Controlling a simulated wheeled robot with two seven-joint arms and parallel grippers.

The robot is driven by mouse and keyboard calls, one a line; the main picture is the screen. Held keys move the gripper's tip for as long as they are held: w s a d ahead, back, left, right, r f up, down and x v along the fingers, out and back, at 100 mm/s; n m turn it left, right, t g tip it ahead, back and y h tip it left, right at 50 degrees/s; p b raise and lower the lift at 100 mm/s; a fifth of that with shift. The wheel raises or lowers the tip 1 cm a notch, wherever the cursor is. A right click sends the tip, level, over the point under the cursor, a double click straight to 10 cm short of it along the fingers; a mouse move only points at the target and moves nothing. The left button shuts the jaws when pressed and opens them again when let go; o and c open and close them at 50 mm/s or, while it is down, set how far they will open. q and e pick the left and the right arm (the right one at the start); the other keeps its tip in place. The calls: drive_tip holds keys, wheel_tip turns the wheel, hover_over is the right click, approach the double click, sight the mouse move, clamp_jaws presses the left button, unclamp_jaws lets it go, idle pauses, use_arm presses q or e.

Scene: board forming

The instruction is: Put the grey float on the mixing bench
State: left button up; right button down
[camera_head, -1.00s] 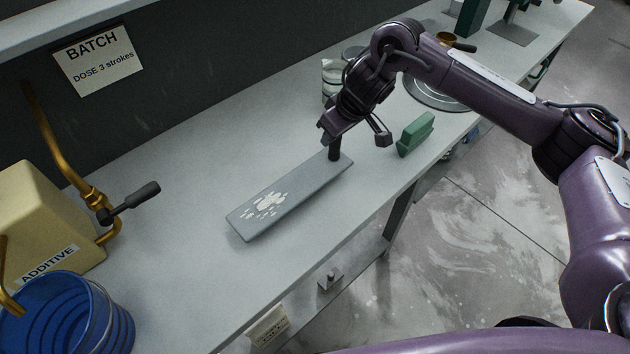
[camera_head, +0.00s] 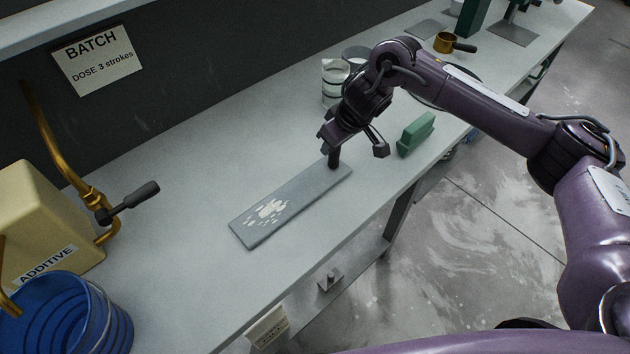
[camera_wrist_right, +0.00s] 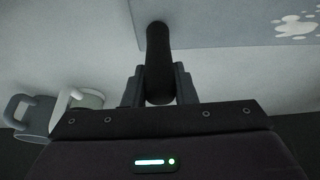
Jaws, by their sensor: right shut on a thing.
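The grey float (camera_head: 297,196) is a long flat plate with pale splotches near its near-left end and a dark upright handle (camera_head: 334,158) at its far-right end. It lies level over the mixing bench (camera_head: 190,205), on the surface or very close above it; I cannot tell which. My right gripper (camera_head: 338,147) is shut on the handle. In the right wrist view the dark handle (camera_wrist_right: 158,65) stands between the fingers, with part of the float (camera_wrist_right: 230,22) beyond it. My left gripper is not in view.
A green block (camera_head: 416,134) stands right of the gripper. A blue bucket (camera_head: 75,318) and a cream additive tank (camera_head: 40,220) are at the left. Bench around the float's left end is clear.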

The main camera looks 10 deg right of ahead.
drive_tip(key=shift+f, duration=0.2)
drive_tip(key=c, duration=1.1)
unclamp_jaws()
drive_tip(key=shift+o, duration=0.3)
drive_tip(key=shift+f, duration=0.1)
drive_tip(key=shift+o, duration=1.4)
drive_tip(key=v, duration=0.8)
drive_tip(key=shift+f, duration=0.1)
